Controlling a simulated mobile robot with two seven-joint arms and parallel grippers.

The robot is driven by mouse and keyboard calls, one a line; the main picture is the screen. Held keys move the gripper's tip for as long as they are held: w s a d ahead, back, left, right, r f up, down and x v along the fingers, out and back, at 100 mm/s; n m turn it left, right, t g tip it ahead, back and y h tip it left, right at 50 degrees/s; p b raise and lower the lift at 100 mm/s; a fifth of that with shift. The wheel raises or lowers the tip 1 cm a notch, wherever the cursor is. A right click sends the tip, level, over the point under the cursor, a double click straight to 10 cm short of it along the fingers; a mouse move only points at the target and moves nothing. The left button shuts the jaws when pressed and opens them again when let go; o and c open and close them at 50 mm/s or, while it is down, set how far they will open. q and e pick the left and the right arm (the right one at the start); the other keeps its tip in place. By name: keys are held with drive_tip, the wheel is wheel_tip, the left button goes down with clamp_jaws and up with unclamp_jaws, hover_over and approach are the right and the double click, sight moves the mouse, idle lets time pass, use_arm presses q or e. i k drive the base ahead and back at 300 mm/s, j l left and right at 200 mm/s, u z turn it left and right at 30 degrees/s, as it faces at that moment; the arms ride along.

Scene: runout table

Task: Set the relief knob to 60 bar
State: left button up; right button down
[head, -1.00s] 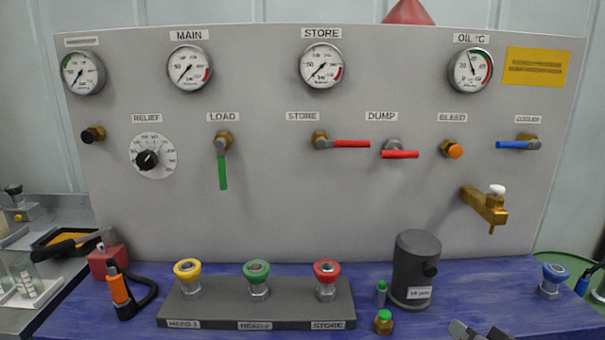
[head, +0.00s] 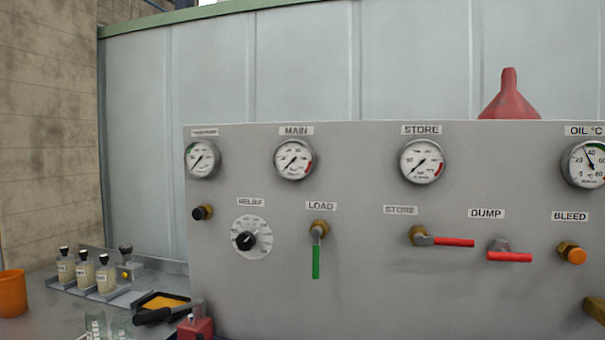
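The relief knob (head: 244,241) is a small black knob on a round white dial (head: 265,243) under the RELIEF label (head: 250,202), on the left part of the grey panel (head: 370,290). The dial's figures are too small to read, so I cannot tell the bar setting. Nothing touches the knob. Neither of my grippers shows in the head view now.
A green-handled LOAD valve (head: 316,262) hangs just right of the dial, and a black knob (head: 203,212) sits to its left. Red STORE (head: 450,242) and DUMP (head: 510,257) levers stick out further right. Bottles (head: 84,271) and an orange cup (head: 12,293) stand at left.

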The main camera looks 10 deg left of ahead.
sight(246, 241)
drive_tip(key=l+u, duration=0.45)
drive_tip(key=l, duration=0.15)
drive_tip(key=l+u, duration=0.4)
drive_tip(key=l, duration=0.2)
drive_tip(key=k+l+u, duration=0.2)
drive_tip(key=l+u, duration=0.25)
drive_tip(key=l, duration=0.15)
